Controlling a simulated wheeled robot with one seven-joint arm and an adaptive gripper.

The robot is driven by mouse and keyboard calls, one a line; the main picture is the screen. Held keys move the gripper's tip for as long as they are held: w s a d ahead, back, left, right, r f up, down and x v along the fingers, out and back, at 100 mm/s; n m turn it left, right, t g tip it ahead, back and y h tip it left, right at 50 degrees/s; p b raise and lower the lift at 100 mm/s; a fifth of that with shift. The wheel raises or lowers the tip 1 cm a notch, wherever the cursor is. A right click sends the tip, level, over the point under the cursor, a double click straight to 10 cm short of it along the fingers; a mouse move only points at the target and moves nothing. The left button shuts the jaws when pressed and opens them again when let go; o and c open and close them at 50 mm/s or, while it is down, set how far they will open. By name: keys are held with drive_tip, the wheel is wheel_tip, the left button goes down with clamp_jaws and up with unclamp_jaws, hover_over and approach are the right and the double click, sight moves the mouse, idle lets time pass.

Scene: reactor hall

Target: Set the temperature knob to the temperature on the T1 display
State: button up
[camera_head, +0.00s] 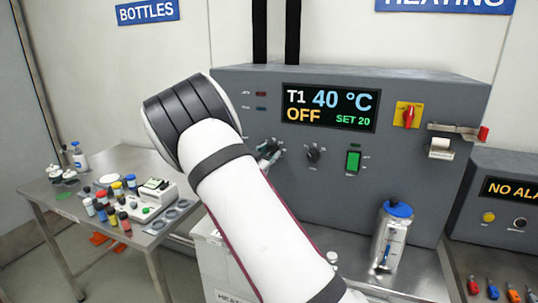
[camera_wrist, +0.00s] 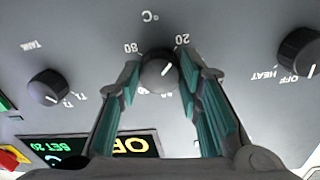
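The T1 display (camera_head: 330,107) reads T1 40 °C, OFF and SET 20. Part of it shows upside down in the wrist view (camera_wrist: 130,145). The temperature knob (camera_wrist: 158,74) is dark and round, with a °C label and a scale marked 20 and 80. Its white mark points towards the 20. My gripper (camera_wrist: 160,78) has its two teal-padded fingers on either side of this knob, tips close to its edges. I cannot tell whether they touch it. In the head view my gripper (camera_head: 268,152) is at the panel and largely covers the knob.
The tank knob (camera_head: 313,155) is just right of my gripper, with a green switch (camera_head: 353,161) beyond it. The heat knob (camera_wrist: 299,52) shows in the wrist view. A blue-capped bottle (camera_head: 391,238) stands below the panel. A side table (camera_head: 62,200) holds small bottles.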

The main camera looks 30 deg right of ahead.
drive_tip(key=shift+c, duration=0.6)
drive_tip(key=shift+m, duration=0.3)
drive_tip(key=m+b, duration=0.1)
drive_tip(key=m, duration=0.2)
drive_tip(key=shift+w+m, duration=0.1)
drive_tip(key=shift+m, duration=0.2)
drive_tip(key=m+b, duration=0.2)
drive_tip(key=m, duration=0.3)
drive_tip(key=shift+r+y, duration=0.1)
drive_tip(key=shift+y, duration=0.3)
drive_tip(key=m+b, duration=0.3)
drive_tip(key=m, duration=0.1)
drive_tip(key=m+b, duration=0.3)
drive_tip(key=shift+r+m+t+y+b, duration=0.15)
drive_tip(key=shift+m+t+y+b, duration=0.15)
drive_tip(key=shift+m, duration=0.1)
